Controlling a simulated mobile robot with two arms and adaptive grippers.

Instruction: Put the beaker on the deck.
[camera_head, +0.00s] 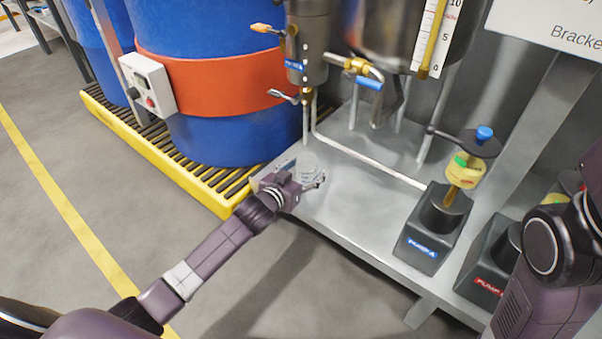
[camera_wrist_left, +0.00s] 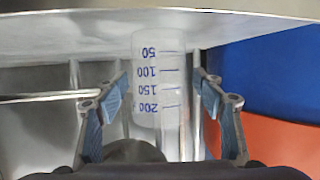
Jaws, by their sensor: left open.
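The clear beaker (camera_head: 307,163) stands near the front left edge of the grey metal deck (camera_head: 345,200). In the left wrist view the beaker (camera_wrist_left: 158,75) shows upside down, with blue marks from 50 to 200, its base end against the deck (camera_wrist_left: 70,30). My left gripper (camera_head: 303,181) is at the beaker, its fingers open on either side of it. In the wrist view a gap shows between each fingertip and the beaker, so my left gripper (camera_wrist_left: 162,88) holds nothing. My right gripper is not in view.
Blue drums (camera_head: 225,65) with a red band stand on a yellow pallet (camera_head: 170,172) at left. Pipes and valves hang above the deck. Deck between beaker and pump is clear.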

